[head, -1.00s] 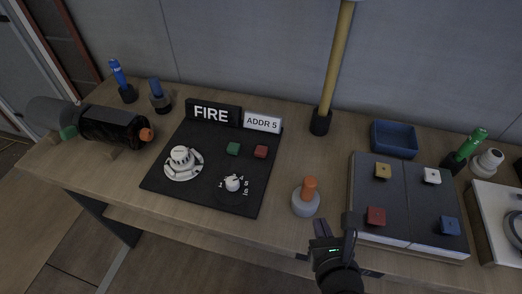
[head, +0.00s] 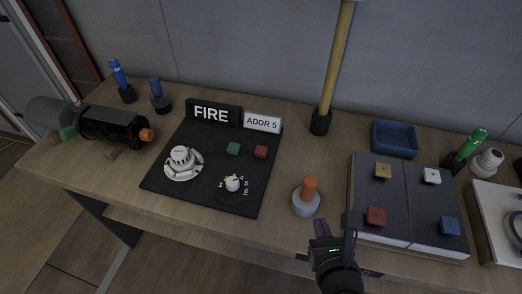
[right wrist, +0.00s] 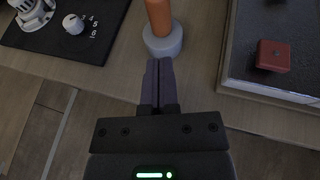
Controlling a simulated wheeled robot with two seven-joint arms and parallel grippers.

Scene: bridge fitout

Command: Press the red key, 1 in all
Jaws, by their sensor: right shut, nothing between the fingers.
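A red key (head: 376,216) sits at the near left of a dark box (head: 404,200), with yellow, white and blue keys at its other corners. It also shows in the right wrist view (right wrist: 273,56), at the upper right. My right gripper (head: 349,224) is shut and empty, left of the dark box and near the front edge. In the right wrist view its fingertips (right wrist: 161,64) are together, apart from the red key. My left gripper is not in view.
A grey base with an orange peg (head: 310,188) stands just beyond my right gripper's tips. A yellow pole (head: 331,75) rises behind it. A blue tray (head: 395,139) lies behind the dark box.

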